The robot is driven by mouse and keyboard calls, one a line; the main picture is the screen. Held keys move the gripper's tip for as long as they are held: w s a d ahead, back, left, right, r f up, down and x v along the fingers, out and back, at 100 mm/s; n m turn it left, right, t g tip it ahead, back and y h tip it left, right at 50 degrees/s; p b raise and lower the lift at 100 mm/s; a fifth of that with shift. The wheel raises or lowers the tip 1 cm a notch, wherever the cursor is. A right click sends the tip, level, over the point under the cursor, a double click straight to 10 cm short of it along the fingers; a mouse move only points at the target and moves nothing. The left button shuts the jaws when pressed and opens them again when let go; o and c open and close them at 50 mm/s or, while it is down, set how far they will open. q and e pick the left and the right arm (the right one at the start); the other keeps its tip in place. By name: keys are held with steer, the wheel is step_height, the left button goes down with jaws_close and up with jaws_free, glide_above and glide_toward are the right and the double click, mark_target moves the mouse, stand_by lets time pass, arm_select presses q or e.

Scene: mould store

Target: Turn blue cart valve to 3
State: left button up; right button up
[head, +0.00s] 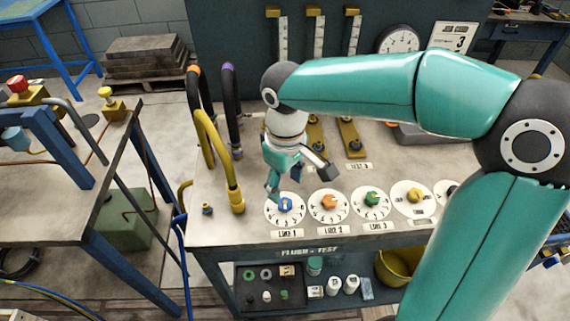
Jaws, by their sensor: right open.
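The blue valve knob (285,204) sits at the centre of a white numbered dial (285,217) labelled LINE 1, at the left end of the dial row on the cart top (225,232). Its exact pointing is too small to read. My right gripper (300,182) is open just above and behind this dial. One finger hangs beside the blue knob, at its upper left, and the other spreads to the right. I cannot tell whether a finger touches the knob. My left gripper is not in view.
An orange valve (329,201), a green valve (372,199) and a yellow valve (414,196) stand to the right. A yellow hose (217,160) curves close on the left. A card reading 3 (455,37) is at the back. The lower shelf holds a black tray (240,304) and jars.

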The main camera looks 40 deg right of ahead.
mark_target(285, 203)
step_height(285, 203, up, 6)
steer(key=shift+f, duration=0.15)
stand_by(0.6)
